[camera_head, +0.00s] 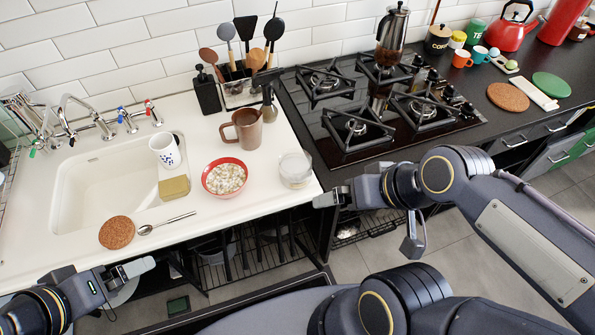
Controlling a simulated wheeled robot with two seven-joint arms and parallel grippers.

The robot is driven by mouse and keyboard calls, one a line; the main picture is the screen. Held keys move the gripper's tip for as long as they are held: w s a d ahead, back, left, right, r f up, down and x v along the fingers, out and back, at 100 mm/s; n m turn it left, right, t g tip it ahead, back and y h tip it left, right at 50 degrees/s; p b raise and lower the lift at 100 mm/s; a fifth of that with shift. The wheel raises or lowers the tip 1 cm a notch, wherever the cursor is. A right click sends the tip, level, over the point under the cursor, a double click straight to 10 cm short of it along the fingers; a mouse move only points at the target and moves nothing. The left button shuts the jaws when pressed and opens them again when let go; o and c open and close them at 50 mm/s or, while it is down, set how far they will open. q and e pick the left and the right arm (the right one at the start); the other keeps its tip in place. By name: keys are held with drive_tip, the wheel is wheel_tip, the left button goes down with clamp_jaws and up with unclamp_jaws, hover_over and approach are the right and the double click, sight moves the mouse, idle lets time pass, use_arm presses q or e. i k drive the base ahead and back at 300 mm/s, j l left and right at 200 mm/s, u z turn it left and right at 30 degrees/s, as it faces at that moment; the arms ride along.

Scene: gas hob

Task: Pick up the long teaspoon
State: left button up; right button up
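The long teaspoon (167,223) is a thin silver spoon lying on the white counter in front of the sink. Its bowl (145,230) is at the left, beside a round cork coaster (116,232), and its handle points right and slightly back. My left gripper (142,267) is low in front of the counter edge, near the spoon's bowl but apart from it. My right gripper (327,199) is by the counter's front right corner, well to the right of the spoon. Nothing shows held in either gripper; the gaps between their fingers are not clear.
Behind the spoon are a yellowish sponge (174,188) and a patterned white mug (165,151). A red bowl of oats (224,177), a glass jar (295,170) and a brown mug (243,129) stand to its right. The counter around the handle is mostly clear.

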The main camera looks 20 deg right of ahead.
sight(145, 229)
drive_tip(key=z, duration=0.7)
drive_tip(key=j+z, duration=0.25)
drive_tip(key=z, duration=0.15)
drive_tip(key=k+j+z, duration=0.2)
drive_tip(key=z, duration=0.2)
drive_tip(key=k+j+z, duration=0.1)
drive_tip(key=z, duration=0.25)
drive_tip(key=k+j+z, duration=0.2)
drive_tip(key=z, duration=0.2)
drive_tip(key=k+j, duration=0.5)
drive_tip(key=k, duration=0.2)
